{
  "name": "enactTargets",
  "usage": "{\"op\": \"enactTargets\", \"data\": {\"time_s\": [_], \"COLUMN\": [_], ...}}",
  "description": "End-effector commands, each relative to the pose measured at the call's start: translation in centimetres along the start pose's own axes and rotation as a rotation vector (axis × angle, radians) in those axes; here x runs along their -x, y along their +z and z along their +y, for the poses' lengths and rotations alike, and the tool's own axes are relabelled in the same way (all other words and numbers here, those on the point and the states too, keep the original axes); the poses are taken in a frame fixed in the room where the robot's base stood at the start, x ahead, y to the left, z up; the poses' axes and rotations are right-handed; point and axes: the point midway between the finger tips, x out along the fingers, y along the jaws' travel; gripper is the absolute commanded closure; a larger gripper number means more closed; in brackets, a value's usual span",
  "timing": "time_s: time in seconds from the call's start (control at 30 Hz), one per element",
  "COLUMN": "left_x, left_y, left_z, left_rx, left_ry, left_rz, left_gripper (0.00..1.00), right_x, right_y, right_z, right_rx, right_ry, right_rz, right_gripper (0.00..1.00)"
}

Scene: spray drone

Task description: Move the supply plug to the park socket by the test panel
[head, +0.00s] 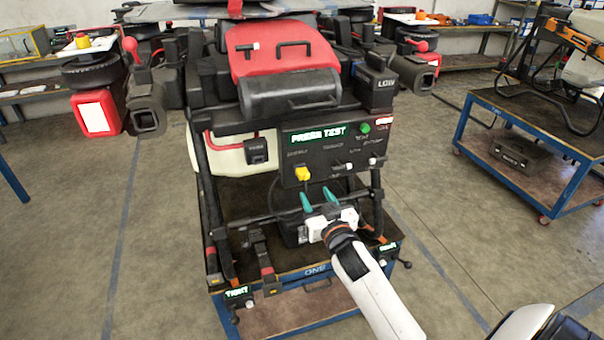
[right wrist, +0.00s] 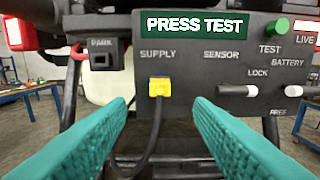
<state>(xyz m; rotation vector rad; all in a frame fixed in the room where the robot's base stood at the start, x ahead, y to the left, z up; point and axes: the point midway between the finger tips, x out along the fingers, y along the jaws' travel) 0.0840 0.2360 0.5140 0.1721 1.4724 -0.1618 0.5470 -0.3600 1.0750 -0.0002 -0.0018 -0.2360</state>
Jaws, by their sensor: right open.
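The yellow supply plug (head: 302,174) sits in the SUPPLY socket of the dark test panel (head: 322,146), with a black cable hanging from it. It also shows in the right wrist view (right wrist: 160,88). The park socket (head: 257,150) is a small black box to the panel's left, marked PARK in the right wrist view (right wrist: 101,60); its opening looks empty. My right gripper (head: 320,198) is open, its teal fingers pointing at the panel, in front of and a little below the plug, not touching it. My left gripper is not seen.
Black frame tubes (head: 377,200) flank the panel. A blue-framed cart (head: 530,150) stands at right.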

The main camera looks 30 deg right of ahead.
Motion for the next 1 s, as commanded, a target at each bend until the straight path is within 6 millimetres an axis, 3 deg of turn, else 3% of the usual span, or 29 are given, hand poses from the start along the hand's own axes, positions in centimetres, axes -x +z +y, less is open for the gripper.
{"op": "enactTargets", "data": {"time_s": [0.6,1.0], "left_x": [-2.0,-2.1], "left_y": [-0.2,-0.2], "left_z": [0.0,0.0], "left_rx": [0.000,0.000], "left_ry": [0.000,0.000], "left_rz": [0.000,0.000], "left_gripper": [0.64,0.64], "right_x": [-7.5,-8.8], "right_y": [-0.1,0.0], "right_z": [0.0,0.0], "right_rx": [0.000,0.000], "right_ry": [0.000,0.001], "right_rz": [0.000,0.000], "right_gripper": [0.53,0.53]}}
